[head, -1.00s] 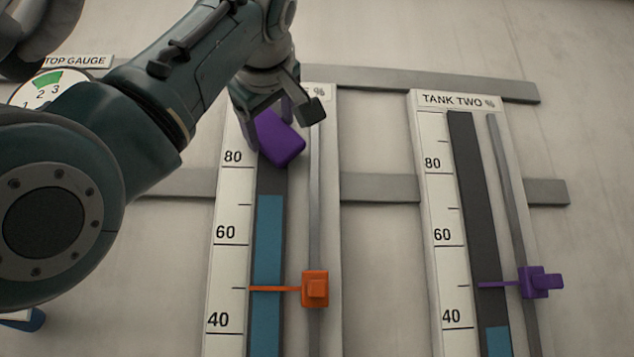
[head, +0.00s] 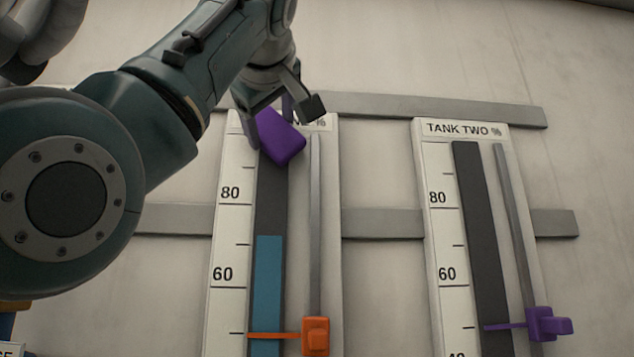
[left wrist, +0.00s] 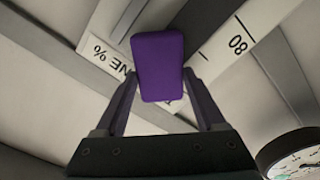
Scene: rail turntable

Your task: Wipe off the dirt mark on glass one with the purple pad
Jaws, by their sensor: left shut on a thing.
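My left gripper (head: 283,112) is shut on the purple pad (head: 280,140). It holds the pad at the upper end of the left gauge board (head: 228,250), whose label is partly covered. In the left wrist view the pad (left wrist: 158,66) sits between the two fingers, in front of a label ending in "NE %". The dark glass strip (head: 271,205) of this board has a blue column (head: 267,275) in its lower part. I cannot tell whether the pad touches the glass. No dirt mark shows; the pad and gripper hide the top of the strip. My right gripper is not in view.
The tank two board (head: 436,235) stands to the right with a purple slider (head: 545,323). An orange slider (head: 315,336) sits low on the left board. Grey rails (head: 385,222) cross the wall. A round dial (left wrist: 296,158) shows in the left wrist view.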

